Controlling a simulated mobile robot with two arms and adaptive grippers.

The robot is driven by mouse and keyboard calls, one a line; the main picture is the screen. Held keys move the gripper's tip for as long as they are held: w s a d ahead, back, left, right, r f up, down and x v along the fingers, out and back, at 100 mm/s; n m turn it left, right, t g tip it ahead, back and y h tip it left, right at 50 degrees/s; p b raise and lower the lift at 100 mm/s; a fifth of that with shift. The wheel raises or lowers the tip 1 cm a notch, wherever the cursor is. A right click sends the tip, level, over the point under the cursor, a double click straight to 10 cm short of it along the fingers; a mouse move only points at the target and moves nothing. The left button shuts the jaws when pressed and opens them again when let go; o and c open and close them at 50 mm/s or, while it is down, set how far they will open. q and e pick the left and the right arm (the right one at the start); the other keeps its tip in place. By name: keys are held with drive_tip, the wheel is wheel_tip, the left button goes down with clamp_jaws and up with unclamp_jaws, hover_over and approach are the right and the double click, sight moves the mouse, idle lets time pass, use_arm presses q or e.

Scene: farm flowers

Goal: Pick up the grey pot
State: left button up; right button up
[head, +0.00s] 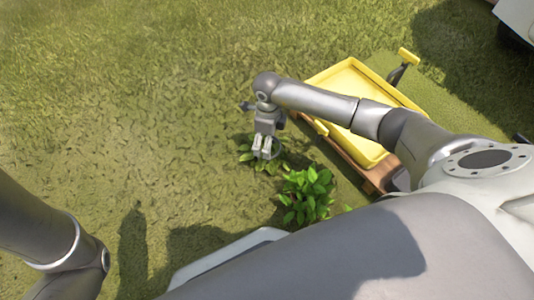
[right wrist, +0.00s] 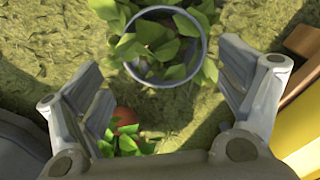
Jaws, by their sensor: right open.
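The grey pot (right wrist: 206,50) shows in the right wrist view as a round grey rim with a leafy green plant (right wrist: 165,45) in it. In the head view the plant's leaves (head: 246,153) show on the ground around my right gripper (head: 263,153), and the pot is mostly hidden behind it. My right gripper also shows in the right wrist view (right wrist: 162,62). Its two fingers are spread wide and empty. The pot lies ahead of the fingertips, between their lines, and no touch shows. My left arm shows at the lower left, but its gripper is out of view.
Another leafy plant (head: 307,195) stands close by; a reddish-brown pot (right wrist: 126,117) shows in the wrist view. A yellow tray (head: 345,78) on a wooden cart (head: 345,160) stands right of my right gripper. Open grass lies to the left.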

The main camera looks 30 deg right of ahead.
sight(277, 159)
wheel_tip(277, 159, down, 4)
drive_tip(key=shift+f+b, duration=0.2)
drive_tip(key=shift+b, duration=0.95)
drive_tip(key=f+b, duration=0.5)
drive_tip(key=shift+w, duration=0.3)
drive_tip(key=c, duration=1)
